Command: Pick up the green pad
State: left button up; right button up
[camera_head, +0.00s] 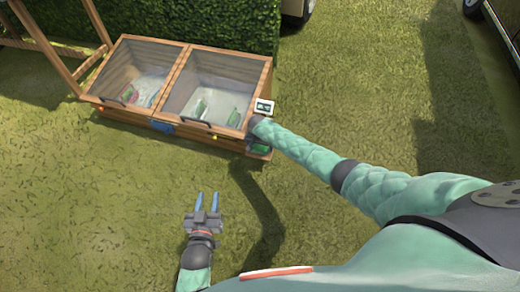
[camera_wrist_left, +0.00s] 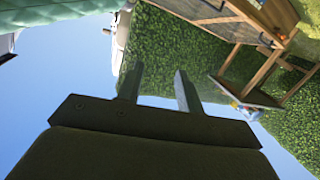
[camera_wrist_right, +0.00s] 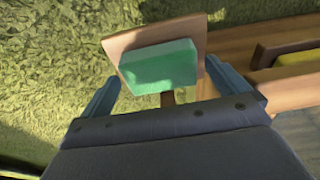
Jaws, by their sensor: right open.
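The green pad (camera_wrist_right: 160,68) is a block-shaped piece in front of a small wooden board (camera_wrist_right: 130,40) in the right wrist view. My right gripper (camera_wrist_right: 162,80) is open, with one blue finger on each side of the pad and not closed on it. In the head view my right arm reaches the right end of the wooden cold frame (camera_head: 190,137), and that gripper is mostly hidden there. My left gripper (camera_head: 208,196) is open and empty above the grass; its spread fingers also show in the left wrist view (camera_wrist_left: 158,72).
The cold frame has two glazed lids with blurred items beneath. A small green-and-white sign (camera_head: 264,106) is at its right corner. A yellow piece (camera_wrist_right: 297,60) sits in a wooden slot right of the pad. A hedge (camera_head: 210,22) stands behind; open grass lies in front.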

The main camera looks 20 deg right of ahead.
pick_arm(q)
jog(key=shift+t, duration=0.9)
jog(key=r, duration=0.2)
jog(key=w+r, duration=0.1)
jog(key=r, duration=0.2)
jog(key=shift+w+r, duration=0.1)
jog(key=shift+r, duration=0.15)
pick_arm(e)
jog(key=shift+w+d+f, duration=0.1)
jog(key=shift+f, duration=0.6)
jog(key=c, duration=0.9)
